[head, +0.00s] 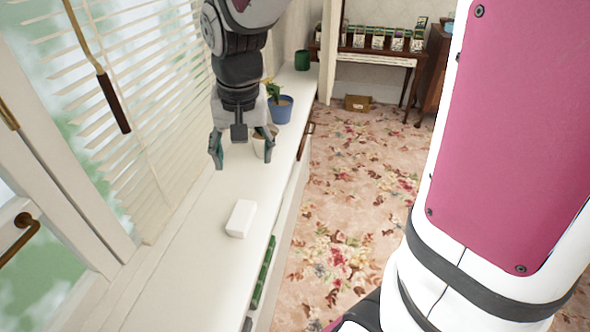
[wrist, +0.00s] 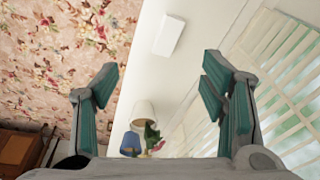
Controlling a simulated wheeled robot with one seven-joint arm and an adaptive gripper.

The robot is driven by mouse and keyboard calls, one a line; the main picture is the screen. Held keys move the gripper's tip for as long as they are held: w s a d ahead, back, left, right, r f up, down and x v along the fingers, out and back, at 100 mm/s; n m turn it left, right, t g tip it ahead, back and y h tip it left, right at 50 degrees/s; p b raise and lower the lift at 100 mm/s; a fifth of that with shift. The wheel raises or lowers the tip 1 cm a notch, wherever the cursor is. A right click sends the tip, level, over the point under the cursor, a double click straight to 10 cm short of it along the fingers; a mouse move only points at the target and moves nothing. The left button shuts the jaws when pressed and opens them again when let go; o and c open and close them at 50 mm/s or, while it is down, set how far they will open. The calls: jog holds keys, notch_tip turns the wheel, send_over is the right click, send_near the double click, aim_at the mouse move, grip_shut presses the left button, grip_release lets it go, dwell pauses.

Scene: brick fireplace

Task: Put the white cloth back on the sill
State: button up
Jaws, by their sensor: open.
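The white cloth (head: 240,218) looks like a small, flat white block. It lies on the white sill (head: 190,262) below the window, near the sill's room-side edge. It also shows in the wrist view (wrist: 169,35), at the top centre, beyond the fingers. My gripper (head: 241,152) is open and empty above the sill, behind the cloth in the head view and apart from it. Its two teal-padded fingers (wrist: 158,82) are spread wide in the wrist view, with nothing between them.
A pale pot (head: 259,148) stands on the sill partly behind my right finger. A blue pot with a plant (head: 280,110) and a green pot (head: 302,60) stand farther back. Window blinds (head: 130,90) border the left. The sill around the cloth is clear.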

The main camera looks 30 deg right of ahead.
jog(key=s+r+n+t, duration=0.1)
jog(key=s+r, duration=0.3)
jog(key=s, duration=0.5)
jog(key=s+r+n+t, duration=0.2)
jog(key=s+r+n, duration=0.2)
jog(key=s, duration=0.5)
jog(key=shift+d, duration=0.25)
